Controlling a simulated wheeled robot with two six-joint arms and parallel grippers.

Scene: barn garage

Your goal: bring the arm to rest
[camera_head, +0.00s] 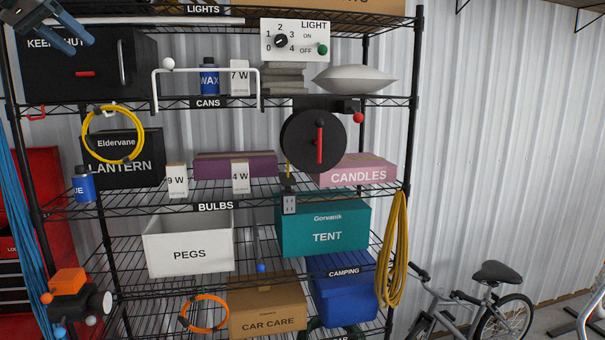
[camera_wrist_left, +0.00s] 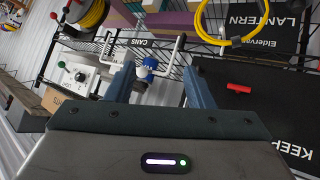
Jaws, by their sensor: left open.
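My left gripper (camera_head: 82,47) is at the top left of the head view, in front of the black cabinet (camera_head: 135,75) marked KEEP SHUT. Its blue fingers are apart, with nothing held between them. In the left wrist view the gripper (camera_wrist_left: 159,68) shows two spread fingers with a gap. Behind that gap are the white handle frame (camera_wrist_left: 160,38) and the blue WAX can (camera_wrist_left: 148,70), partly hidden by a finger. My right gripper is in neither view.
A black wire shelf rack (camera_head: 411,100) fills the middle. It holds a LIGHT switch box (camera_head: 295,40), a PEGS bin (camera_head: 188,245), a TENT box (camera_head: 325,225) and a yellow hose coil (camera_head: 113,135). A bicycle (camera_head: 480,300) stands lower right. The corrugated wall (camera_head: 500,150) at right is bare.

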